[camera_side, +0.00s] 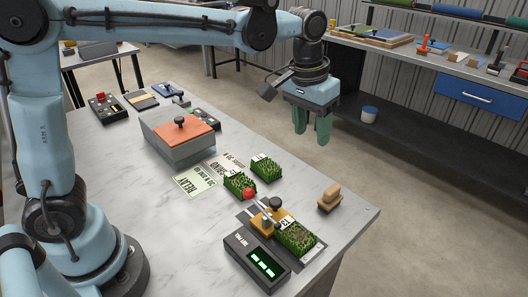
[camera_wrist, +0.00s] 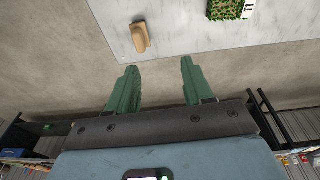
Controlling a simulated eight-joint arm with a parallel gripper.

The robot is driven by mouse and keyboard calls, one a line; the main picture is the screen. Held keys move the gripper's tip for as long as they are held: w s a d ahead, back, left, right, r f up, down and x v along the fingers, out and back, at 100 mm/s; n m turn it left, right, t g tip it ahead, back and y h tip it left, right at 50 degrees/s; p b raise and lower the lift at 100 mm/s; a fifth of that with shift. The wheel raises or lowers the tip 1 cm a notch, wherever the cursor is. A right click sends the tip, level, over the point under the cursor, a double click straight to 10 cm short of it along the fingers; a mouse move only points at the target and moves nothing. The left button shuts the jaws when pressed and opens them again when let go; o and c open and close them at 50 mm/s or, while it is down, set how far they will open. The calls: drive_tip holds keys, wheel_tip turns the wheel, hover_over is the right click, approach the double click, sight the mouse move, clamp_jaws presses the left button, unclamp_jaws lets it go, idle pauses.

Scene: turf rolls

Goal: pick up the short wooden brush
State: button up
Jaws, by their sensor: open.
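The short wooden brush (camera_side: 329,198) stands on the grey-white table near its right corner in the side view. It has a tan wooden body with a rounded grip on top. In the wrist view the brush (camera_wrist: 140,37) lies beyond the fingertips, a little left of the middle, near the table edge. My gripper (camera_side: 312,138) hangs above and behind the brush in the side view, pointing down, with green fingers apart and nothing between them. Its fingers also show in the wrist view (camera_wrist: 159,68), over the floor just off the table edge and apart from the brush.
Turf pieces (camera_side: 266,168) and a device with a green display (camera_side: 257,262) are left of the brush. A grey box with an orange top (camera_side: 180,135) stands farther back. The table (camera_side: 340,232) is bare around the brush. A shelf bench (camera_side: 450,70) stands behind.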

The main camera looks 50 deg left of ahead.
drive_tip(key=g, duration=0.2)
hover_over(333, 188)
wheel_tip(333, 188, down, 3)
wheel_tip(333, 188, down, 12)
drive_tip(key=shift+f, duration=0.2)
idle(0.3)
clamp_jaws()
